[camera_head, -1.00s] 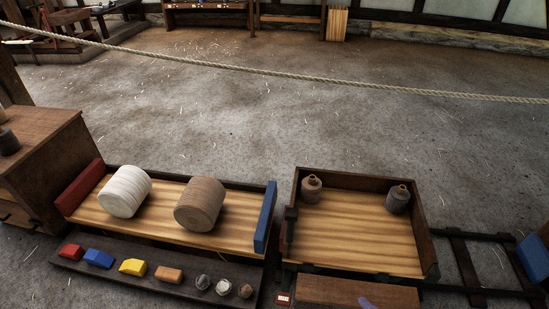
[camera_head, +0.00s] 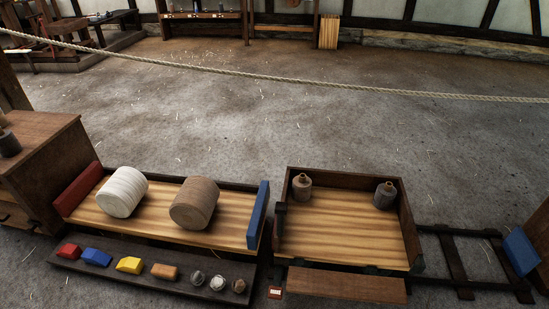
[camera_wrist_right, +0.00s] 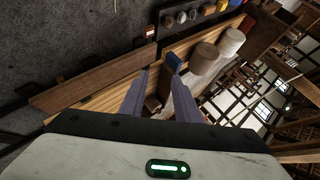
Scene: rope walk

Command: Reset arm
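My right gripper (camera_wrist_right: 158,76) shows in the right wrist view. Its two grey-lilac fingers stand apart with nothing held between them. It is over the wooden cart (camera_head: 345,230), whose striped bed (camera_wrist_right: 110,98) spreads behind the fingers. Neither gripper shows in the head view, and my left gripper is in no frame.
A white spool (camera_head: 122,192) and a brown spool (camera_head: 195,203) lie on a tray with red (camera_head: 78,190) and blue (camera_head: 258,215) ends. Two small jars (camera_head: 301,187) (camera_head: 385,195) stand in the cart. Coloured blocks (camera_head: 97,257) line a front shelf.

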